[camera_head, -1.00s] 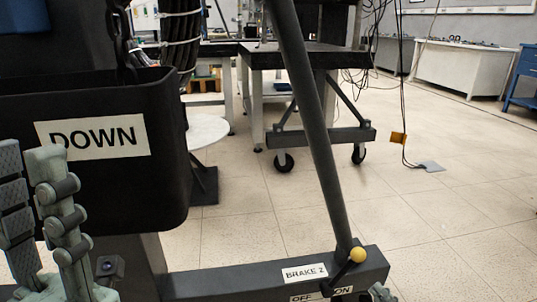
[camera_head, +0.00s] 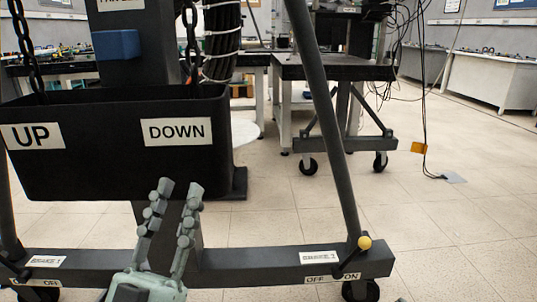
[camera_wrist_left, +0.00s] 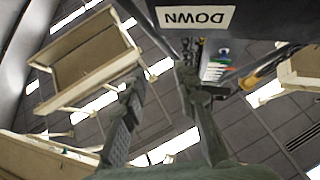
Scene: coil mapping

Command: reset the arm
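My left gripper (camera_head: 180,188) is in the lower middle of the head view, pointing up. Its two grey-green fingers are apart with nothing between them. It is in front of the dark post, just below the black bin (camera_head: 110,173) labelled UP and DOWN. In the left wrist view, the open fingers (camera_wrist_left: 160,95) point up towards the inverted DOWN label (camera_wrist_left: 194,17). I see no contact with the bin. My right gripper is not clearly in view.
The dark base beam (camera_head: 235,262) runs across the front, with brake labels and a yellow-knobbed lever (camera_head: 364,243). A slanted strut (camera_head: 330,120) rises at right. Chains (camera_head: 190,45) hang into the bin. A wheeled table (camera_head: 335,68) stands behind. Floor at right is largely clear.

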